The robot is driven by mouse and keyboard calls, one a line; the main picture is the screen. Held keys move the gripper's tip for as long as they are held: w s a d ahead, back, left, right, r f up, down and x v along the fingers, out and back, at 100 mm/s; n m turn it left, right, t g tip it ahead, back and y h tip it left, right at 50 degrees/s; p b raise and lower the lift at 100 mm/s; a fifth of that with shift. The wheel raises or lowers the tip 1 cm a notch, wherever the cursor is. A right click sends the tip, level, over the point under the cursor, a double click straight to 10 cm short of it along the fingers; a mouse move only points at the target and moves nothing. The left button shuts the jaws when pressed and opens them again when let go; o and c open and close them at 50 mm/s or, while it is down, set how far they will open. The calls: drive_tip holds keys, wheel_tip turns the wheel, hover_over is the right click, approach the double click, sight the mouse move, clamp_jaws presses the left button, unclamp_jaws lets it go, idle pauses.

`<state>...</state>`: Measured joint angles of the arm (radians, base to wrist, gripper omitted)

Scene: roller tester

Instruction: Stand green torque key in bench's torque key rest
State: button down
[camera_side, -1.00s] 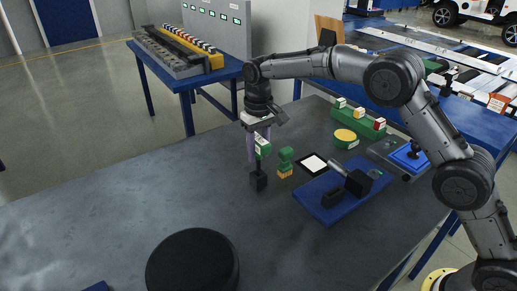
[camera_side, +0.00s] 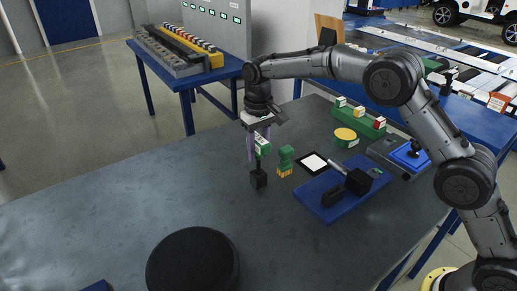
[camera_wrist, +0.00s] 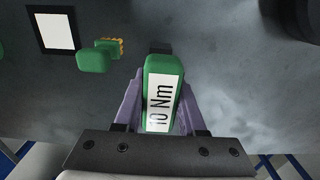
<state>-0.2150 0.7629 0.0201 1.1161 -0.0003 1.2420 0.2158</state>
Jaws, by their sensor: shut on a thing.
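The green torque key (camera_side: 263,146) is upright in my gripper (camera_side: 259,148), with a white label on its head. In the wrist view its label (camera_wrist: 164,103) reads "10 Nm", and the purple fingers of my gripper (camera_wrist: 160,105) are shut on its two sides. A black block (camera_side: 258,179) is directly below the key in the side view. A dark, narrow part shows between key and block; I cannot tell whether they are joined or whether the key's lower end is inside it. The wrist view shows only a small black piece (camera_wrist: 160,47) beyond the key's head.
A green piece with a yellow base (camera_side: 285,163) stands close to the right of the black block. Beyond it are a black-framed white square (camera_side: 313,163), a blue plate (camera_side: 345,198) with black blocks, and a yellow-topped disc (camera_side: 345,135). A large black disc (camera_side: 192,268) is at the front.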

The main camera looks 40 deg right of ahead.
drive_tip(key=shift+f, duration=0.9)
drive_tip(key=shift+f, duration=0.35)
drive_tip(key=shift+f, duration=1.15)
drive_tip(key=shift+c, duration=2)
unclamp_jaws()
